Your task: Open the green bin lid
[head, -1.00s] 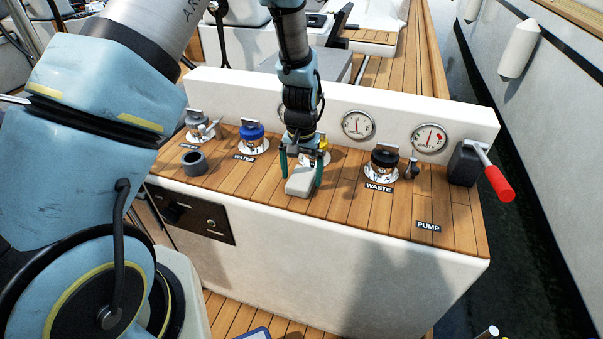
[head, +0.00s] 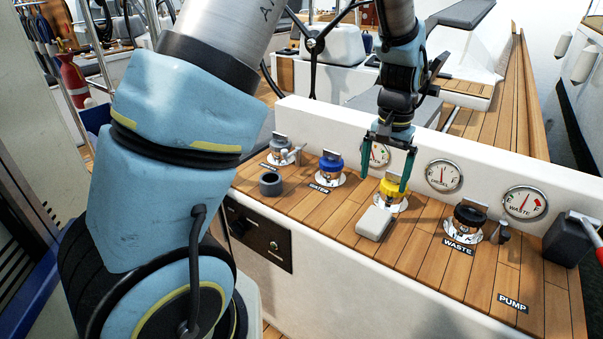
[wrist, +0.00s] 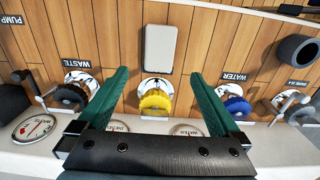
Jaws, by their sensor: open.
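I see no green bin and no green lid in either view. My gripper (head: 385,188) has dark green fingers, which are apart with nothing between them. It is over the wooden counter, above and around the level of the yellow cap (head: 394,190). In the wrist view my gripper (wrist: 160,74) points toward a pale grey block (wrist: 160,49), which lies beyond the fingertips. The yellow cap (wrist: 155,101) shows between the fingers there. In the head view the grey block (head: 374,223) rests on the counter in front of the yellow cap.
The wooden counter (head: 340,215) also bears a blue cap (head: 330,163), a black cap (head: 469,215), a dark grey ring (head: 271,184) and a dark pump box (head: 567,240). Gauges (head: 526,203) line the white panel behind. A red extinguisher (head: 73,82) stands far left.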

